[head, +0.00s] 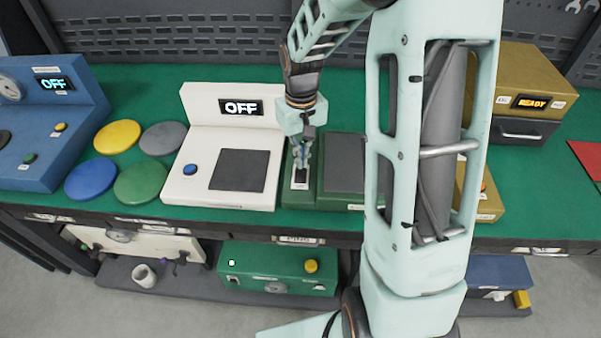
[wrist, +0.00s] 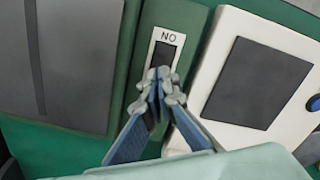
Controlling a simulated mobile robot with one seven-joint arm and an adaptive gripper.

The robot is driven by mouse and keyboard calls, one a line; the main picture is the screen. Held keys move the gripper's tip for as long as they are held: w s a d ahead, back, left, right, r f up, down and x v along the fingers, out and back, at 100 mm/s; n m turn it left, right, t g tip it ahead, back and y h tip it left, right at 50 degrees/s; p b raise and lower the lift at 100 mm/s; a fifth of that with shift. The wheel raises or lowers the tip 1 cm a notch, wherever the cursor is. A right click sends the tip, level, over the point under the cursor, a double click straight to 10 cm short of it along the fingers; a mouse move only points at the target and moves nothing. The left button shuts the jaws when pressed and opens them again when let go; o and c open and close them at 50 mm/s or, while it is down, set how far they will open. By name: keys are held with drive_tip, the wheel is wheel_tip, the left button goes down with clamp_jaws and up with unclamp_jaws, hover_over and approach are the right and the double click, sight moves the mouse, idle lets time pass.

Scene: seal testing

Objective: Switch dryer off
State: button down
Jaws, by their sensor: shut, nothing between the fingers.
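My gripper (head: 302,166) is shut and empty, with its fingers together over the left strip of a green device (head: 326,197). In the wrist view my gripper (wrist: 160,78) has its fingertips over the lower end of a dark switch in a white plate (wrist: 163,35). The plate carries the letters O and N, which read "NO" from this side. I cannot tell whether the fingertips touch the switch. The green device has a dark panel (head: 344,160) to the right of the strip. I can read no dryer label; my arm hides part of the device.
A white device (head: 181,188) showing "OFF" stands close on the left. Coloured discs (head: 118,136) and a blue device (head: 40,180) showing "OFF" lie further left. A yellow device (head: 515,70) showing "READY" stands right. A green box (head: 277,272) with a lit lamp sits below.

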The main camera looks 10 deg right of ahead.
drive_tip(key=shift+f+b, duration=0.8)
drive_tip(key=shift+f, duration=0.3)
idle(0.6)
drive_tip(key=shift+r, duration=0.1)
drive_tip(key=shift+r+p, duration=2.75)
drive_tip(key=shift+r, duration=0.75)
drive_tip(key=shift+f, duration=0.1)
